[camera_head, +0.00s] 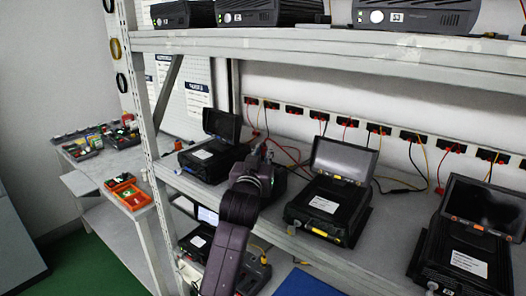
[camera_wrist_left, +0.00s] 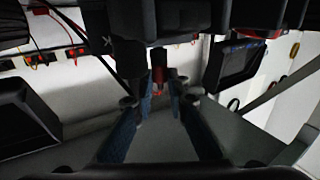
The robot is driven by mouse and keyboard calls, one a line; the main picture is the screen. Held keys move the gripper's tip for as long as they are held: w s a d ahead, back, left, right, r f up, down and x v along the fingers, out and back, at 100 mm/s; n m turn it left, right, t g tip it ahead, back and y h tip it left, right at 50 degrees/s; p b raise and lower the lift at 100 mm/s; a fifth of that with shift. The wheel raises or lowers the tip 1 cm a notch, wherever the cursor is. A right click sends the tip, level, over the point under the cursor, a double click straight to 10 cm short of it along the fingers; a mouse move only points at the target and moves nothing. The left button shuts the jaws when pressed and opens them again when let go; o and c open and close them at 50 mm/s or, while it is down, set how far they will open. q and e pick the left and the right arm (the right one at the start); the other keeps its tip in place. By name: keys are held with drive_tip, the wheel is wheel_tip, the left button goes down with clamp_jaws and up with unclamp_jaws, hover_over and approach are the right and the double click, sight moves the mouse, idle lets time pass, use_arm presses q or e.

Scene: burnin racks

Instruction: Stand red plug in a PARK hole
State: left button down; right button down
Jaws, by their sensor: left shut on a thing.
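My left gripper (camera_head: 264,154) reaches in from the bottom of the head view to the middle shelf, between two black open-lid units. In the left wrist view its two blue fingers (camera_wrist_left: 160,88) come close together around a small red plug (camera_wrist_left: 158,58), and it is shut on the plug. Dark bodies crowd around the plug there, and its tip is hard to make out. In the head view the plug is hidden by the gripper. I cannot make out a PARK hole in either view. My right gripper is not in view.
Black units with raised lids stand on the middle shelf (camera_head: 375,262), one left of my gripper (camera_head: 205,163) and one right (camera_head: 325,207). Red sockets with hanging cables (camera_head: 380,129) line the back wall. An orange bin (camera_head: 130,195) sits on the left side table.

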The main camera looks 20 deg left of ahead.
use_arm(q)
drive_tip(key=shift+f, duration=0.3)
idle(0.5)
drive_tip(key=c, duration=1.8)
unclamp_jaws()
drive_tip(key=shift+o, duration=0.3)
drive_tip(key=o, duration=0.3)
drive_tip(key=shift+o, duration=0.2)
drive_tip(key=shift+r, duration=0.1)
drive_tip(key=shift+r+p, duration=2.6)
drive_tip(key=shift+r, duration=0.1)
